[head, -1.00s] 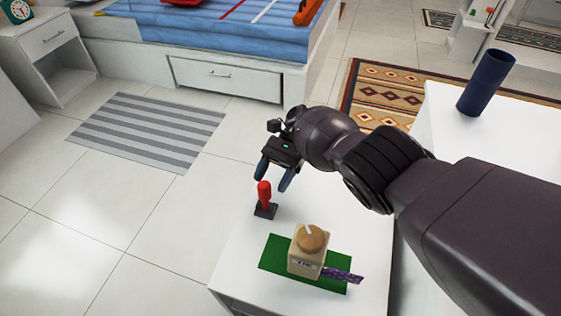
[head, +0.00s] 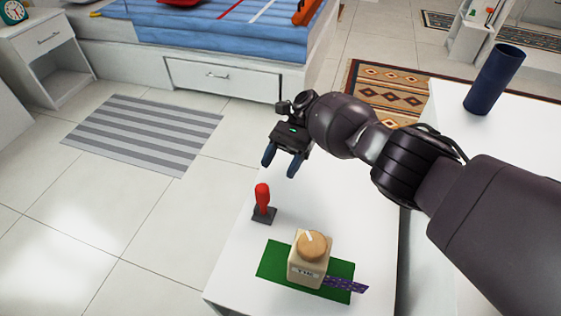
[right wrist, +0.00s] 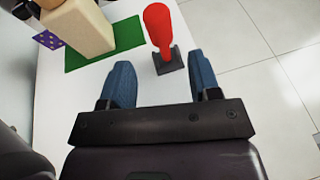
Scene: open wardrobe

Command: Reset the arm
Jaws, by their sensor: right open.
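My right gripper (head: 281,163) is open and empty above the far end of a white table. Its two blue fingers show apart in the right wrist view (right wrist: 163,90). A red-handled thing on a dark base (head: 263,198) stands upright on the table, just in front of the gripper and apart from it. In the right wrist view the red handle (right wrist: 157,25) stands beyond the fingertips, with nothing between the fingers. My left gripper is not in view.
A beige block with a round wooden knob (head: 309,262) stands on a green mat (head: 272,263), beside a purple strip (head: 346,285). A dark blue cup (head: 494,80) stands on the white surface at right. A bed with a drawer (head: 225,77) is at the back; the tiled floor at left is mostly clear.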

